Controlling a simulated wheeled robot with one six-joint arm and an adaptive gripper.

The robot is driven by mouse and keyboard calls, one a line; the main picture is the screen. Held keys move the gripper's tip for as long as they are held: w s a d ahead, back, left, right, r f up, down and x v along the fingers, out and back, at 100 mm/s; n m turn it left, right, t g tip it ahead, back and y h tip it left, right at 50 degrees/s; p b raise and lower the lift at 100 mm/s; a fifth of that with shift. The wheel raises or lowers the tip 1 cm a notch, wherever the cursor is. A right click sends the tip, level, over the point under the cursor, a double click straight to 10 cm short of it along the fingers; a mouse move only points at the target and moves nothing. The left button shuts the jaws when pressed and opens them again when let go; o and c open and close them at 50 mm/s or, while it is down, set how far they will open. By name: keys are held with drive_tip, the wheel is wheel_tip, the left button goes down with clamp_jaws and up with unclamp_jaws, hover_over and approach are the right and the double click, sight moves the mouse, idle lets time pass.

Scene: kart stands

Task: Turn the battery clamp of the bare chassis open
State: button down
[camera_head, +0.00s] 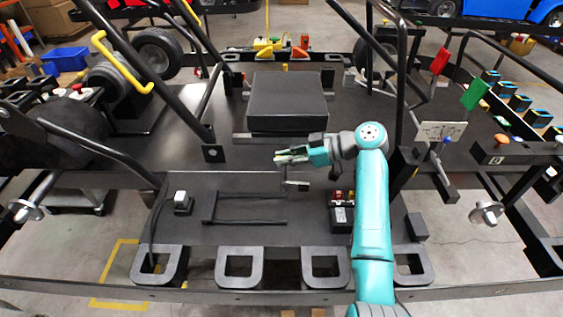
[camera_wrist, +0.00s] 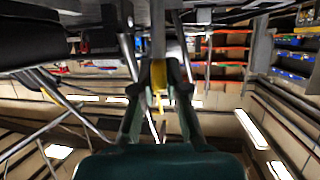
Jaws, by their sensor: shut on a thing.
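The bare chassis (camera_head: 120,200) is a wide black frame with a flat floor. My gripper (camera_head: 283,157) is above the chassis floor, in front of the black seat-like block. In the wrist view, my gripper (camera_wrist: 159,88) is shut on a yellow piece (camera_wrist: 158,74) at the end of a grey bar (camera_wrist: 158,32). The yellow piece seems to be the battery clamp's handle. In the head view the fingers largely hide it. A small dark block (camera_head: 297,186) shows just below the gripper. The flat black tray outline (camera_head: 245,222) lies empty to the lower left.
A black box with red caps (camera_head: 342,215) stands by my forearm. A small box with a grey top (camera_head: 182,202) stands at left. The black seat-like block (camera_head: 287,100) is behind the gripper. Sloping black tubes (camera_head: 100,150) rise on both sides. Red and green plates (camera_head: 474,93) are at right.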

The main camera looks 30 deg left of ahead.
drive_tip(key=shift+n+g+h, duration=0.5)
drive_tip(key=shift+n+g, duration=0.3)
drive_tip(key=shift+f+g, duration=0.15)
drive_tip(key=shift+g, duration=0.15)
drive_tip(key=c, duration=1.2)
unclamp_jaws()
drive_tip(key=shift+w, duration=0.1)
drive_tip(key=v, duration=1.2)
drive_tip(key=shift+a, duration=0.1)
